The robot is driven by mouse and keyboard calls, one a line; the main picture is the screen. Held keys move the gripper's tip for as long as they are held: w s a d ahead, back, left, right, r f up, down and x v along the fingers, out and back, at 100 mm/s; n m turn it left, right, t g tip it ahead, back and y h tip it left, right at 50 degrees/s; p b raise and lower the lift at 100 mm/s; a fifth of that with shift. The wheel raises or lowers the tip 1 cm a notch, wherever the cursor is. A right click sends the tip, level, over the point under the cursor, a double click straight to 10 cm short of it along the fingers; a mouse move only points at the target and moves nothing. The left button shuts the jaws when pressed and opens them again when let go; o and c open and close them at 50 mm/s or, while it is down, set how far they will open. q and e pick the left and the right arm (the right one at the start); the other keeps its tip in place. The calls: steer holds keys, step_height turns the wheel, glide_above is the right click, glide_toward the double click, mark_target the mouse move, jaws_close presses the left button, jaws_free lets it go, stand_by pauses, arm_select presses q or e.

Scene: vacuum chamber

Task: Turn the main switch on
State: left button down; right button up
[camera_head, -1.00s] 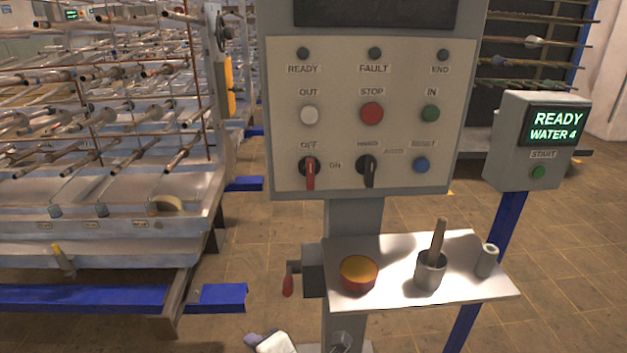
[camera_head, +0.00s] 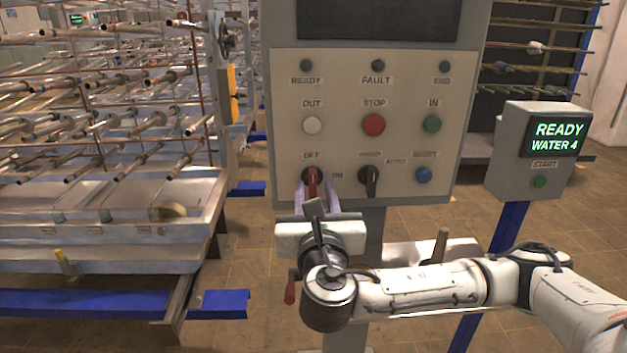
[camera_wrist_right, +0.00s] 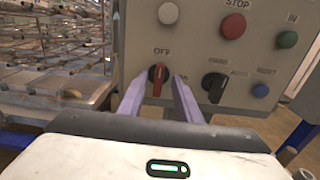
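The main switch (camera_head: 312,180) is a red-handled rotary knob at the lower left of the control panel (camera_head: 290,100). Its handle stands vertical, with an OFF label above and an ON label to its right. It also shows in the right wrist view (camera_wrist_right: 158,80). My right gripper (camera_head: 316,194) is in front of the panel just below the switch. In the right wrist view, its two lilac fingers (camera_wrist_right: 159,92) are apart, one on each side of the handle. I cannot tell whether they touch it. My left gripper is not in view.
A black selector knob (camera_head: 369,180) sits close to the right of the switch, with a blue RESET button (camera_head: 423,175) beyond. A shelf (camera_head: 400,252) below is partly hidden by my right arm. A READY box (camera_head: 520,170) stands at right.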

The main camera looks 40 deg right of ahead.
mark_target(314, 181)
steer(key=x, duration=0.2)
steer(key=shift+w+d, duration=0.2)
steer(key=shift+w, duration=0.05)
steer(key=shift+w+d, duration=0.3)
steer(key=shift+w, duration=0.25)
jaws_close()
